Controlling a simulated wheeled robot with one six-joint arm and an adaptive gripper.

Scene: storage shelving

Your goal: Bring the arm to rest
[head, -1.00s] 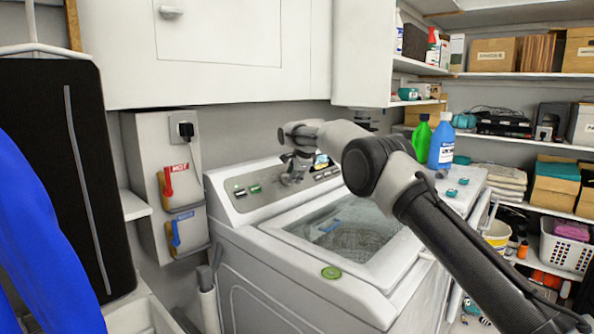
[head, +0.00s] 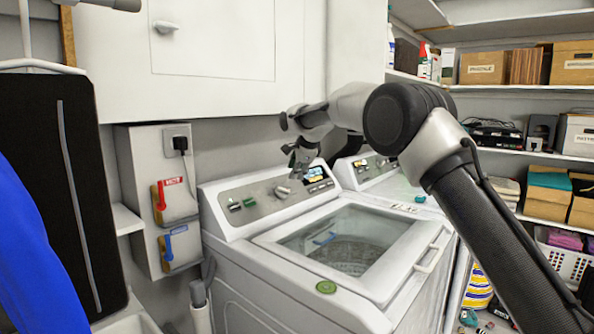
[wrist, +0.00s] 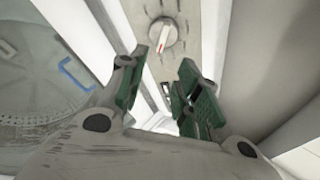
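My arm reaches in from the right in the head view, and my gripper (head: 300,160) hangs above the control panel of the washing machine (head: 215,258). In the wrist view my gripper (wrist: 160,95) has its two green-padded fingers apart, with nothing between them. Beyond the fingertips is the panel with a round white dial (wrist: 163,35); the dial also shows in the head view (head: 282,192). The fingers look clear of the dial. The washer's glass lid (head: 350,238) is shut, and a blue item (wrist: 75,75) shows under the glass.
A white cabinet (head: 225,40) hangs above the washer. A second machine (head: 372,170) stands behind my arm. A box with red and blue levers (head: 150,145) is on the left wall. Shelves with cardboard boxes (head: 484,67) fill the right side. A black board (head: 35,150) and blue cloth are at the left edge.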

